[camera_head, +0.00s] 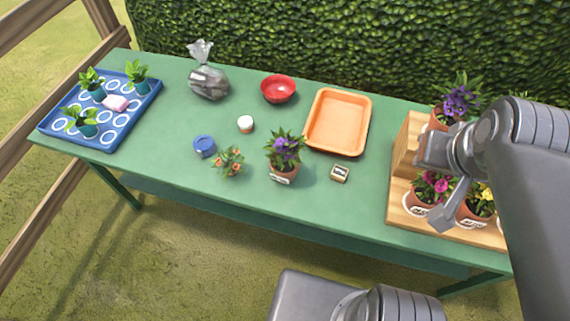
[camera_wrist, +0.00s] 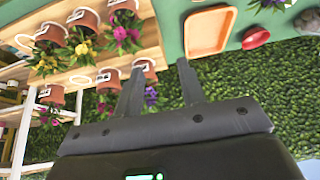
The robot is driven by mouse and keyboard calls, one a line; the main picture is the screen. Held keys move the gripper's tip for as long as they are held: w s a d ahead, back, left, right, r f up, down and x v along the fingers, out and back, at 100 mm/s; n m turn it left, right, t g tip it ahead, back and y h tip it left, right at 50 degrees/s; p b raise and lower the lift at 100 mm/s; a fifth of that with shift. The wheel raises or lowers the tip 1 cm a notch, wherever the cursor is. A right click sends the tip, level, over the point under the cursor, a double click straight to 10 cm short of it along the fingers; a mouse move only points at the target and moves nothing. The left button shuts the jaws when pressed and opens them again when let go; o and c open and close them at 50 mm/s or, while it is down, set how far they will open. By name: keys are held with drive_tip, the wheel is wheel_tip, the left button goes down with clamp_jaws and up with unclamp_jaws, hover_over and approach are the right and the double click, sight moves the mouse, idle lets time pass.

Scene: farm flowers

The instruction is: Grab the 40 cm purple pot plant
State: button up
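A purple-flowered plant in a terracotta pot (camera_head: 283,172) stands upright on the green table. Another purple pot plant (camera_head: 457,103) stands on the upper step of the wooden stand, partly behind my arm. In the wrist view, which looks upside down, its pot (camera_wrist: 145,68) and purple flowers (camera_wrist: 152,97) show beyond and between my fingers. The pots have white labels; I cannot read any size. My gripper (camera_wrist: 160,66) is open with nothing between its fingers. In the head view it is over the stand at the right, partly hidden by my arm.
The wooden stand (camera_head: 402,216) also holds pink (camera_head: 432,187) and yellow (camera_head: 480,200) pot plants close by. A hedge (camera_head: 330,40) stands behind.

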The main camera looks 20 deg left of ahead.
drive_tip(key=shift+o, duration=0.4)
drive_tip(key=o, duration=1.3)
drive_tip(key=shift+w, duration=0.1)
drive_tip(key=m+g, duration=0.5)
drive_tip(key=g, duration=0.1)
hover_over(285, 165)
wheel_tip(285, 165, down, 22)
drive_tip(key=r, duration=0.1)
wheel_tip(285, 165, down, 11)
drive_tip(key=shift+w+f, duration=0.15)
